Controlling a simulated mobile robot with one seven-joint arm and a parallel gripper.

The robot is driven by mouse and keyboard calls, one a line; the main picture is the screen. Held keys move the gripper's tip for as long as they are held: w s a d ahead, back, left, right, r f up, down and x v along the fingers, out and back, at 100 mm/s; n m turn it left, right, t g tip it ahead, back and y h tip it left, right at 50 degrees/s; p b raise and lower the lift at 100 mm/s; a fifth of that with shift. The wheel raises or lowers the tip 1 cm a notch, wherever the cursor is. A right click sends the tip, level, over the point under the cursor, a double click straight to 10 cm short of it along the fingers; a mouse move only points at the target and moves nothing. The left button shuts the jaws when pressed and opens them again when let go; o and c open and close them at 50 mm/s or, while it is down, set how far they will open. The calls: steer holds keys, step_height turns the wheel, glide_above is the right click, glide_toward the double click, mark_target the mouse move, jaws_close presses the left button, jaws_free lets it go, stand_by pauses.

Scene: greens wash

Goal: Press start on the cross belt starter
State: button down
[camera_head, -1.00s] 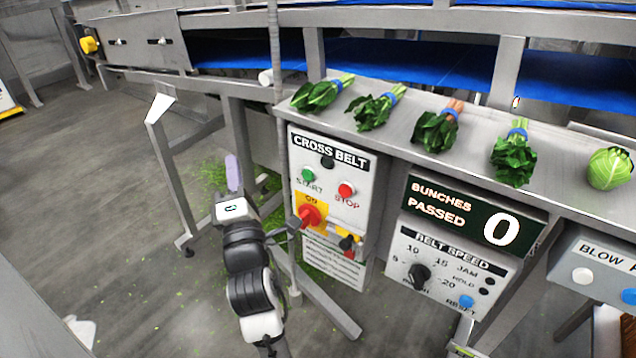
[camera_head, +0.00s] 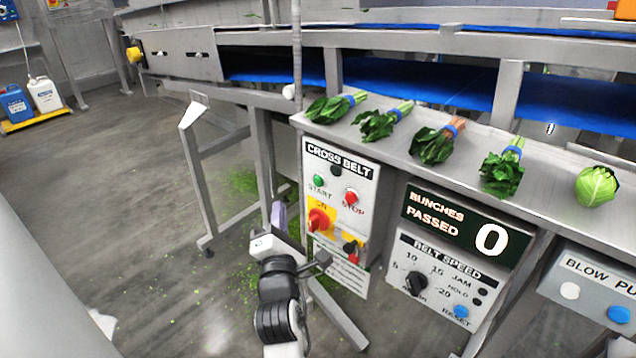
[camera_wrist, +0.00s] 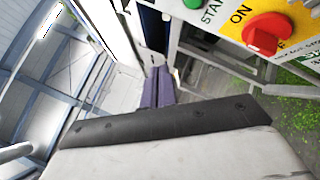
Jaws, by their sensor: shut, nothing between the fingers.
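The cross belt starter (camera_head: 368,180) is a light panel marked CROSS BELT on the front of the bench. Its green START button (camera_head: 319,181) is at the upper left, with the red STOP button (camera_head: 351,196) to its right. A red rotary switch (camera_head: 319,219) on a yellow plate sits below START. My gripper (camera_head: 279,213) is shut and empty, left of the panel and lower than START, apart from it. In the wrist view the purple fingertips (camera_wrist: 158,88) are together, and the green button (camera_wrist: 192,3) is partly cut off at the top edge.
Several bunches of greens (camera_head: 436,143) lie on the steel ledge above the panel. A bunch counter (camera_head: 462,226) reads 0, over a belt speed box (camera_head: 440,279). A steel frame leg (camera_head: 201,185) stands left of my gripper. Open floor lies further left.

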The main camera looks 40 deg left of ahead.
steer(key=w+p, duration=0.2)
steer(key=w, duration=0.6)
steer(key=shift+w+d, duration=0.4)
steer(key=shift+w, duration=0.15)
stand_by(1.7)
steer(key=shift+w, duration=0.25)
steer(key=shift+w, duration=0.5)
stand_by(0.6)
steer(key=shift+s, duration=0.9)
steer(key=shift+s+a, duration=0.2)
steer(key=shift+s, duration=2.3)
